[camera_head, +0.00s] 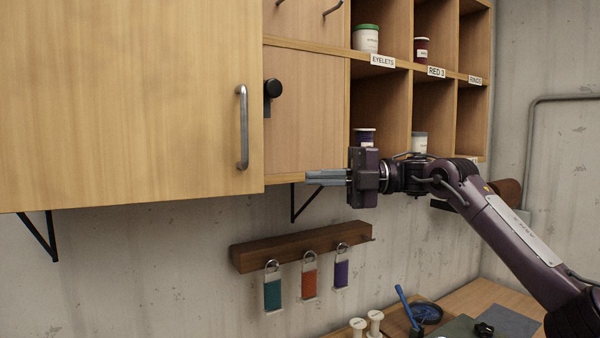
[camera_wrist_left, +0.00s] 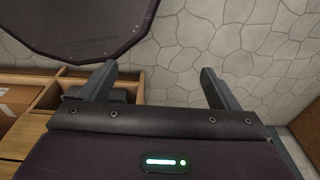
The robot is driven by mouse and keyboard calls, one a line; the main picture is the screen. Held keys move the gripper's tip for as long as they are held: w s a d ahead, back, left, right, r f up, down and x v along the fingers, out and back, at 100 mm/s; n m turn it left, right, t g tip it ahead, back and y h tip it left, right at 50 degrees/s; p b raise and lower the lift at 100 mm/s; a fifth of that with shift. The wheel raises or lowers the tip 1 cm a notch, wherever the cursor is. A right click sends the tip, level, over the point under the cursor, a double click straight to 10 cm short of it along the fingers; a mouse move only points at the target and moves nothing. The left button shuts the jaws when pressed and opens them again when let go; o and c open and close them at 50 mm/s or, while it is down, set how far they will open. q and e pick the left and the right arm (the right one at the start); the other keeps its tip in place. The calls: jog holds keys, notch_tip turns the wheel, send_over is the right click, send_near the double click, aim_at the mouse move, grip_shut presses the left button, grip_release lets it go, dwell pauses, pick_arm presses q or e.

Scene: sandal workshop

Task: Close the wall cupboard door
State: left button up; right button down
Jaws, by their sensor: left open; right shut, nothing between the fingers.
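The wall cupboard door (camera_head: 130,100) is a large pale wood panel at the left of the head view, with a vertical metal bar handle (camera_head: 242,128) near its right edge. It hides what lies behind it, and I cannot tell its exact angle. My right gripper (camera_head: 308,178) is shut and empty, its fingers pointing left, below and right of the handle and apart from it in the picture. My left gripper (camera_wrist_left: 160,82) shows only in the left wrist view. It is open and empty, above a stone-patterned floor.
Open shelf cubbies with labelled jars (camera_head: 366,38) fill the upper right. A dark round knob (camera_head: 272,88) sits right of the handle. Below hangs a wooden rack (camera_head: 290,246) with coloured tags. A workbench (camera_head: 485,295) with tools and spools is at the lower right.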

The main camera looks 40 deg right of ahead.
pick_arm(q)
notch_tip(320, 180, down, 9)
jog(key=s+b, duration=0.2)
jog(key=b, duration=0.7)
pick_arm(e)
jog(key=s+a+r+m+t+h, duration=0.3)
jog(key=s+a, duration=0.1)
jog(key=s, duration=0.2)
jog(key=s+a+r+m+t+h, duration=0.2)
jog(key=s+a+r+h, duration=0.2)
jog(key=s, duration=0.3)
jog(key=p, duration=0.7)
send_near(250, 142)
jog(key=w+a, duration=0.2)
jog(key=a, duration=0.2)
jog(key=shift+w+d+f+m+t+p, duration=0.1)
jog(key=shift+w+d+p, duration=0.2)
jog(key=shift+w, duration=0.25)
jog(key=shift+w+d+f+m+t+p, duration=0.1)
jog(key=shift+w+d+p, duration=0.2)
jog(key=shift+w, duration=0.3)
jog(key=shift+w+d+f+m+t+p, duration=0.1)
jog(key=shift+w+d+p, duration=0.15)
jog(key=shift+w, duration=0.3)
pick_arm(q)
notch_tip(250, 142, up, 9)
jog(key=shift+w+f, duration=0.15)
jog(key=shift+w, duration=0.2)
